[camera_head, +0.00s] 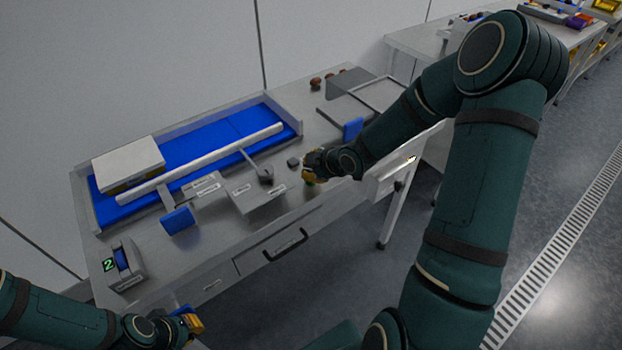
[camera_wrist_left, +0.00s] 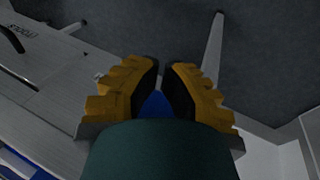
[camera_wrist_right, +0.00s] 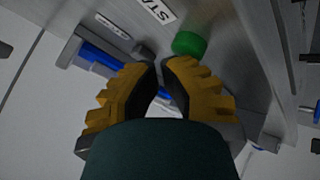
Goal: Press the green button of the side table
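The green button (camera_wrist_right: 190,43) shows in the right wrist view as a round green cap on a grey metal surface, beside a white label beginning "STA" (camera_wrist_right: 155,8). My right gripper (camera_wrist_right: 161,64) has its yellow fingertips together and empty, just short of the button in that view; I cannot tell whether they touch it. In the head view my right gripper (camera_head: 307,171) is low over the table's front right part, with a bit of the green button (camera_head: 309,182) showing beneath it.
The metal side table (camera_head: 215,240) carries a blue conveyor (camera_head: 225,132) with a white box (camera_head: 128,165), a small "2" display (camera_head: 121,262) and a drawer handle (camera_head: 286,246). A white tray-like panel (camera_head: 400,165) juts out at the right. Open floor lies in front.

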